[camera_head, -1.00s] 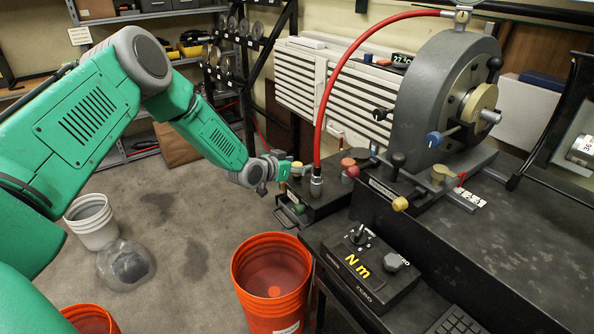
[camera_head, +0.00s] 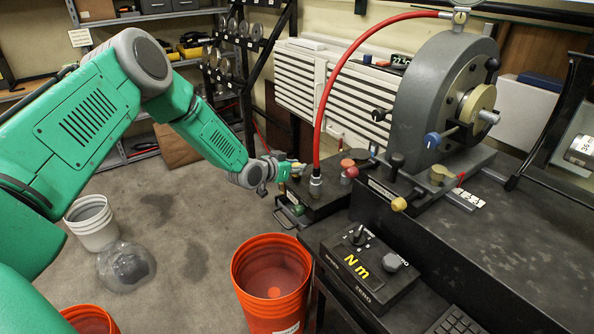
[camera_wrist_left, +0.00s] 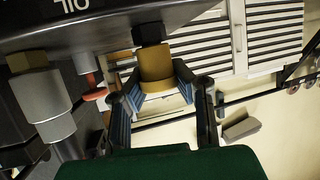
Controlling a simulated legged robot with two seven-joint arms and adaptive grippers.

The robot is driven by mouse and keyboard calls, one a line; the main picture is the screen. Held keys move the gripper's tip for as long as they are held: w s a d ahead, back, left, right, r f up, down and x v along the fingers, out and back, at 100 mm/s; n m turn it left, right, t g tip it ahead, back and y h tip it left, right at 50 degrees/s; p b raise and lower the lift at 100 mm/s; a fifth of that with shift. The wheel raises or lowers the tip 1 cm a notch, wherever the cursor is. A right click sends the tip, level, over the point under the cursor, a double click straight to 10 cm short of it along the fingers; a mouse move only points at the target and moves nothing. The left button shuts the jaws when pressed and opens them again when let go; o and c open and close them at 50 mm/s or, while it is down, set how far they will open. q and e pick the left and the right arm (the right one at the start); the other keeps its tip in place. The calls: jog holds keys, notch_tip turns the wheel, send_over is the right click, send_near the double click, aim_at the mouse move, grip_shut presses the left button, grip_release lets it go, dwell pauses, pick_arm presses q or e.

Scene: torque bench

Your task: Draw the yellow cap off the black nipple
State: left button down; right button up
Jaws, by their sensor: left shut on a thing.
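My left gripper (camera_head: 287,169) reaches the left end of the black block (camera_head: 330,190) at the bench's far left corner. In the left wrist view its blue-padded fingers (camera_wrist_left: 157,95) are shut on the yellow cap (camera_wrist_left: 156,66), one finger on each side. The black nipple (camera_wrist_left: 149,33) shows between the dark block and the cap, in line with it. The cap's end appears to meet the nipple; I cannot tell how far it still sits over it. In the head view the cap is small and mostly hidden by the fingers. My right gripper is not in view.
A red hose (camera_head: 331,82) rises from a metal fitting (camera_head: 315,186) close to the gripper. Red and dark knobs (camera_head: 349,171) stand on the block. An orange bucket (camera_head: 240,280) stands below on the floor. A brass-topped grey fitting (camera_wrist_left: 42,100) is beside the gripper.

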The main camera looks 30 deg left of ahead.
aim_at(297, 165)
pick_arm(q)
jog(key=shift+a+r, duration=0.1)
jog(key=shift+w+r+p, duration=0.1)
jog(key=shift+r+p, duration=0.35)
jog(key=shift+r, duration=0.05)
jog(key=shift+r+p, duration=0.35)
jog(key=shift+r, duration=0.25)
jog(key=shift+r+p, duration=1.3)
jog(key=shift+r, duration=0.45)
